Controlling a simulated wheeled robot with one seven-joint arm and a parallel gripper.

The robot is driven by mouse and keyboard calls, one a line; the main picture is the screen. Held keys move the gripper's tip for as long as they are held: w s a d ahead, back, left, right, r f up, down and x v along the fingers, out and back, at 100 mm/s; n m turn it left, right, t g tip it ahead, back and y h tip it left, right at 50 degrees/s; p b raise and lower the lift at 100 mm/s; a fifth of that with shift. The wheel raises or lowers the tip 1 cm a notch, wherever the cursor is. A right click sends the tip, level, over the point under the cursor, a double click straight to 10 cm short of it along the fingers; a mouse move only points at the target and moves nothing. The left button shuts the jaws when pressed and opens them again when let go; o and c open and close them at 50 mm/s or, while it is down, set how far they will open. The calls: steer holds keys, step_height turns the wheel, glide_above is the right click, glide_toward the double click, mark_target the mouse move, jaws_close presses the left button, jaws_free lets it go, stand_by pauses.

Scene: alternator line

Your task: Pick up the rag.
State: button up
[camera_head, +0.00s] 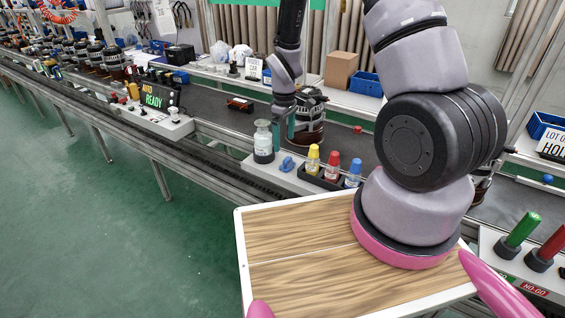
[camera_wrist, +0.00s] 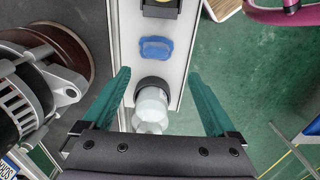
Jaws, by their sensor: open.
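A small blue folded thing, which looks like the rag, lies on the light ledge at the front of the line. In the head view the rag (camera_head: 287,164) is between a clear bottle and a row of coloured-cap bottles. In the wrist view the rag (camera_wrist: 156,48) is flat on the ledge, beyond the fingertips and roughly centred between them. My gripper (camera_head: 283,144) has teal fingers pointing down, above and slightly behind the rag. It also shows in the wrist view (camera_wrist: 158,74), open, with nothing held between its fingers.
The clear bottle (camera_head: 263,142) stands close left of the rag; it shows below the gap between the fingers in the wrist view (camera_wrist: 150,108). Yellow (camera_head: 313,158), red (camera_head: 332,165) and blue (camera_head: 353,172) capped bottles stand right. An alternator (camera_head: 309,118) is behind my gripper.

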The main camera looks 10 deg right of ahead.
mark_target(286, 158)
step_height(286, 158, down, 3)
steer(key=shift+f, duration=0.1)
steer(key=shift+w+d+f, duration=0.1)
steer(key=shift+d+f, duration=0.15)
steer(key=shift+f, duration=1.05)
steer(key=shift+w+d+f, duration=0.1)
steer(key=shift+d+f, duration=0.1)
steer(key=shift+f, duration=1.05)
steer(key=c, duration=1.4)
steer(key=shift+c, duration=0.2)
step_height(286, 158, up, 10)
